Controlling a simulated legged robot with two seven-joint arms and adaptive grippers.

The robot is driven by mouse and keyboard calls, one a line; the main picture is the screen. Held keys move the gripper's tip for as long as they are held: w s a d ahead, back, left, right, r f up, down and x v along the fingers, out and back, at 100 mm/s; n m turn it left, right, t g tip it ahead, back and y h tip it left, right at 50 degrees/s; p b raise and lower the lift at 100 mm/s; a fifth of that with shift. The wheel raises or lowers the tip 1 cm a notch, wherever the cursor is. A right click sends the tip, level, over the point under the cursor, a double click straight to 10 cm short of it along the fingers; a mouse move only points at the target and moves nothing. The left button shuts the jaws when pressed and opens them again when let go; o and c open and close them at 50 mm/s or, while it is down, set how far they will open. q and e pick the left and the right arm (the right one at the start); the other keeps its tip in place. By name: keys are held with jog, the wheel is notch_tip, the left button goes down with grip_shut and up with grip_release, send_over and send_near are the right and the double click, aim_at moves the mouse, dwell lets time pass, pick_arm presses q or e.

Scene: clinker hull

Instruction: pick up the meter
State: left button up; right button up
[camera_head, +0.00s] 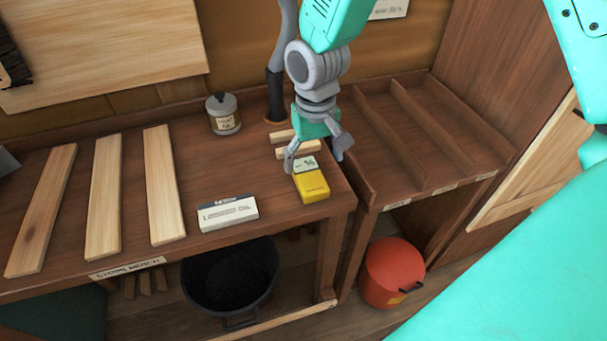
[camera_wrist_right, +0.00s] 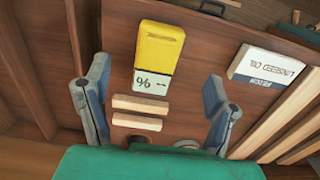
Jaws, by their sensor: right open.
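The meter is a yellow block with a pale display end marked "%". It lies flat near the front right corner of the workbench in the head view (camera_head: 312,186) and is upper centre in the wrist view (camera_wrist_right: 159,48). My right gripper (camera_head: 317,156) is open and empty above the bench, over the meter's display end. In the right wrist view its fingers (camera_wrist_right: 146,88) stand wide apart, one to each side of the meter's line, with the meter ahead of them and untouched. My left gripper is not in view.
Two small wood blocks (camera_wrist_right: 139,113) lie beside the meter's display end. A white linseed oil box (camera_head: 228,213) lies left of it. A lidded jar (camera_head: 223,114), several planks (camera_head: 104,196) and a divided tray (camera_head: 433,120) stand around. Black and red buckets (camera_head: 391,273) are below.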

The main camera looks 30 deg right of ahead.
aim_at(313, 183)
notch_tip(313, 183, down, 3)
jog(key=shift+w+d, duration=0.1)
jog(key=shift+d+f, duration=0.35)
jog(key=shift+f, duration=0.2)
jog(key=f, duration=0.4)
jog(key=shift+a+f, duration=0.2)
jog(key=shift+f, duration=0.05)
jog(key=shift+w+a+f, duration=0.15)
jog(key=shift+a, duration=0.25)
jog(key=c, duration=1)
jog(key=shift+d, duration=0.25)
jog(key=c, duration=0.4)
jog(key=shift+d, duration=0.1)
